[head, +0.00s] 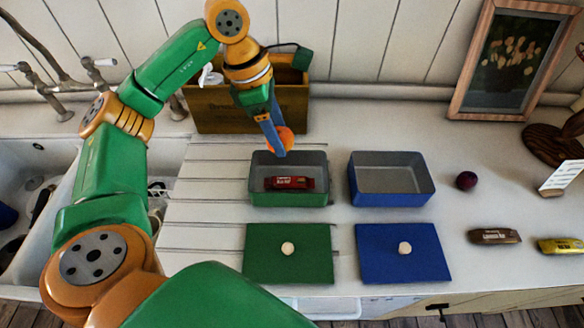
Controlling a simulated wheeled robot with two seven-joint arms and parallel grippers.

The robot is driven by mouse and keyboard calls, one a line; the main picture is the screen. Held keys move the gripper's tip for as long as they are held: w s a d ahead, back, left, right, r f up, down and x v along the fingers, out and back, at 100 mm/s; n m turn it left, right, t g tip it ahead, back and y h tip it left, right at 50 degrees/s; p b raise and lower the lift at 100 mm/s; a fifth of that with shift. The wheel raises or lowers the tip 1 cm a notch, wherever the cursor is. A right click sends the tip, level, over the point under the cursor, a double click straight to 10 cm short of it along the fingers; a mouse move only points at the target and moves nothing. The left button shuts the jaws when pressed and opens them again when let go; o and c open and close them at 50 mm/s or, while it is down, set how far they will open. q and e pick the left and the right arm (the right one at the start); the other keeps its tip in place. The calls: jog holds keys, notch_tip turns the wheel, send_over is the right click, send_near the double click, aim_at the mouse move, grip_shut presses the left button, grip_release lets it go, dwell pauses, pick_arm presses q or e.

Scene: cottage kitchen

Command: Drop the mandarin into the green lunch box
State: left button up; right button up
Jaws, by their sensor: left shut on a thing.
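My left gripper (275,135) is shut on the mandarin (286,137), an orange fruit partly hidden behind the blue finger. It holds the mandarin over the back edge of the green lunch box (290,199). The green lunch box is open, with a grey inside, and a red wrapped bar (289,183) lies in it. The green lid (288,265) with a pale round knob lies flat in front of the box. My right gripper is not in view.
An open, empty blue lunch box (391,199) stands to the right, its blue lid (402,268) in front. A plum (466,181), a brown bar (494,236) and a yellow bar (561,246) lie further right. A wooden crate (215,108) stands behind; a sink (38,160) is at left.

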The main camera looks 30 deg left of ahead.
pick_arm(q)
notch_tip(320, 180, down, 6)
jog(key=b, duration=0.4)
jog(key=shift+r, duration=0.2)
jog(key=o, duration=1.1)
jog(key=shift+d, duration=0.1)
jog(key=o, duration=0.4)
jog(key=shift+c, duration=0.2)
jog(key=v, duration=0.7)
jog(key=shift+d+r, duration=0.1)
jog(key=shift+r, duration=0.05)
